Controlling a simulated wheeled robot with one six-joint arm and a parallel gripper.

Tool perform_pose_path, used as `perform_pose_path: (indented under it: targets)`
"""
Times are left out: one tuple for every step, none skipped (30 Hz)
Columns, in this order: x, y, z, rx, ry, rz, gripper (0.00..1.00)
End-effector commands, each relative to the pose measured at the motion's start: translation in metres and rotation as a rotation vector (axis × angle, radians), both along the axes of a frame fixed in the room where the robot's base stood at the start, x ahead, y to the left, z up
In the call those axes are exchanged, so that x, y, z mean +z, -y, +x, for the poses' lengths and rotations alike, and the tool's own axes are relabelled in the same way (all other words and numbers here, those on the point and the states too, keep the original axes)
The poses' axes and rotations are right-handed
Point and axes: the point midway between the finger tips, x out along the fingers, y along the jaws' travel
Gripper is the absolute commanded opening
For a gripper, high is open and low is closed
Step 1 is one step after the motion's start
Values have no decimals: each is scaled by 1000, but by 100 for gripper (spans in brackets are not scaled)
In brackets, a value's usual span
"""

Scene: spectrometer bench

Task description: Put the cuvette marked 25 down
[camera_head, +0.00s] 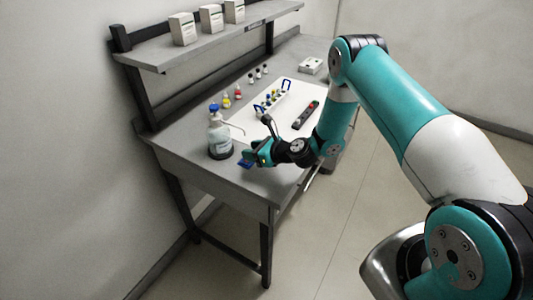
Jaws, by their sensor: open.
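My gripper (252,158) is open, low over the front part of the bench (205,172), to the right of a wash bottle. A small blue patch shows at its tip; I cannot tell whether it is part of the gripper or a separate thing. No marking 25 is readable, so I cannot pick out the cuvette. A small rack with blue handles (284,86) and several small items stands on the white mat (290,98) behind the gripper.
The wash bottle (220,138) with a blue cap stands close left of the gripper. A dark strip with red and pale spots (306,115) lies on the mat. Several small bottles stand behind. A shelf (212,42) with white boxes overhangs the back.

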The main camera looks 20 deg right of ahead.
Motion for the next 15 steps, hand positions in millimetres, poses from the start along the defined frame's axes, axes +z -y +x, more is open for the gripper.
perform_pose_path:
  targets:
    - [1,7,-8,-6,-3,2,41]
    - [4,11,-13,-7,-2,2,41]
    - [7,16,-19,-6,-2,1,41]
    - [9,19,-24,-7,-2,2,41]
    - [12,22,-28,-6,-2,3,41]
    - [15,26,-34,-4,-1,2,41]
    - [17,28,-37,-4,0,2,41]
    - [19,31,-41,-4,-1,2,41]
    - [21,34,-45,-4,-1,0,41]
    - [22,35,-47,-3,-1,2,41]
    - [24,36,-49,-3,0,1,41]
    - [26,38,-52,-1,1,0,41]
    - [28,38,-53,5,4,-4,41]
    - [31,37,-54,17,11,-13,41]
    - [38,33,-55,46,26,-34,41]
